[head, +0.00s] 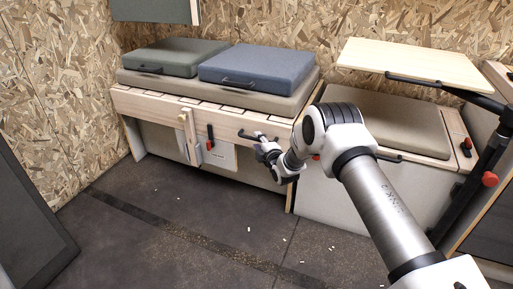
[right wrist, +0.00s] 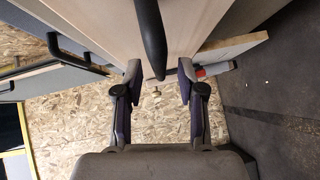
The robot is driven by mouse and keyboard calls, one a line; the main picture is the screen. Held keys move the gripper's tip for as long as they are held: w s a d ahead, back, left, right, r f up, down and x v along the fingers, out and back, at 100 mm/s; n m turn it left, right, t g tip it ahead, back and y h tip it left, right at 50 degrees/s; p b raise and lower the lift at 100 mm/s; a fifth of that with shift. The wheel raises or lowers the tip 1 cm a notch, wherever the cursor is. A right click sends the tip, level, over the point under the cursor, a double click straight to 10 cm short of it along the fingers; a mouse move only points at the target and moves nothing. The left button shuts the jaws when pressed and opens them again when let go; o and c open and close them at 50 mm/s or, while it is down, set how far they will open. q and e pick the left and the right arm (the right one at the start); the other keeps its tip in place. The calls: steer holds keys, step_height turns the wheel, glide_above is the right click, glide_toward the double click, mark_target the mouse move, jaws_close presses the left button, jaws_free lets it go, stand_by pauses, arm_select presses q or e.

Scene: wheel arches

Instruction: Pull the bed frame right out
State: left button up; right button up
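The bed frame (head: 225,120) is a pale wooden slatted front rail under the cushions along the back wall. A black bar handle (head: 246,136) is on its front, toward the right end. My right gripper (head: 262,140) is at this handle in the head view. In the right wrist view, my right gripper (right wrist: 160,70) is open, with a dark handle bar (right wrist: 150,35) between its two fingers and a gap on both sides. My left gripper is not in view.
A blue cushion (head: 257,67) and a green cushion (head: 174,56) lie on a beige mattress pad (head: 215,91). A red-handled latch (head: 210,136) is on the front. A tabletop (head: 413,63) stands over the right bench. The dark floor (head: 190,225) in front is mostly clear.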

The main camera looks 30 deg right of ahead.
steer(key=shift+w+f, duration=0.3)
steer(key=shift+w, duration=0.4)
steer(key=shift+w+d+r, duration=0.1)
steer(key=shift+w+r, duration=0.05)
steer(key=shift+w, duration=0.2)
jaws_close()
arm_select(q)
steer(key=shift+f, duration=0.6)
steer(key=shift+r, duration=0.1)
